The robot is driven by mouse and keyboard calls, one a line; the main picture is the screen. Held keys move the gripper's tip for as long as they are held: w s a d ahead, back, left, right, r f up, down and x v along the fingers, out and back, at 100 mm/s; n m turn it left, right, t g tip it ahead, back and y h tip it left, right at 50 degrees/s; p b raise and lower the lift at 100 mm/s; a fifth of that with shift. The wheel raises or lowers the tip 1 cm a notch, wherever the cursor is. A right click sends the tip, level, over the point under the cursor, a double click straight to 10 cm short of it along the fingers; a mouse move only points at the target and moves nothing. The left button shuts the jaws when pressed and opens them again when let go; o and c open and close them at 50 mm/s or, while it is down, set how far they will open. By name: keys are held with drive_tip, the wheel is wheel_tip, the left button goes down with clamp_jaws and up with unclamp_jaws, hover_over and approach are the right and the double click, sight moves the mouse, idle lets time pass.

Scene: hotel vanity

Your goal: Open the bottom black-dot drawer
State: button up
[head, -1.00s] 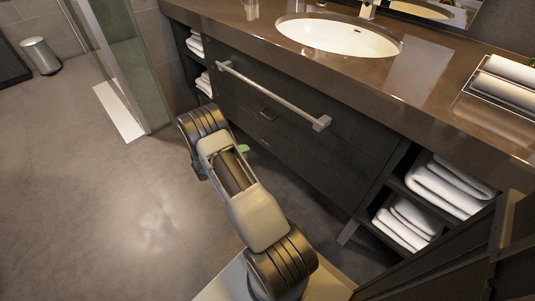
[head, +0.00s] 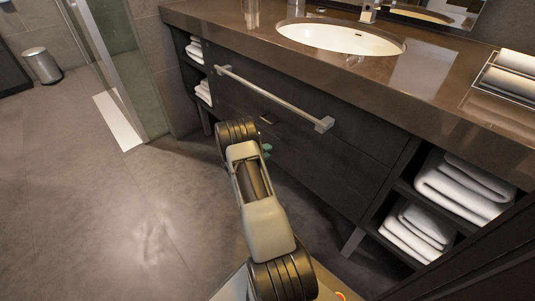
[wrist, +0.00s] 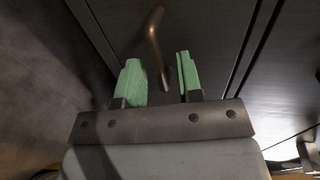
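The dark vanity drawer fronts (head: 318,165) are below the towel bar in the head view, and look shut. One small handle (head: 266,119) shows above my arm; any lower handle is hidden by my arm. I make out no black dot. My gripper (wrist: 160,80) is open and empty, with green fingertips on both sides. In the wrist view a bronze bar handle (wrist: 153,40) stands on a dark drawer front (wrist: 205,30), just beyond and roughly between the fingertips. I cannot tell which drawer it belongs to. In the head view only a bit of green fingertip shows.
A metal towel bar (head: 275,97) juts out above the drawers. Open shelves with white towels (head: 455,190) flank them, and a vanity leg (head: 352,241) stands at the right. Open floor (head: 110,200) lies to the left, with a bin (head: 43,66) farther back.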

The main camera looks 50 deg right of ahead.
drive_tip(key=shift+d+f, duration=0.1)
drive_tip(key=shift+d, duration=0.3)
drive_tip(key=shift+c, duration=0.5)
clamp_jaws()
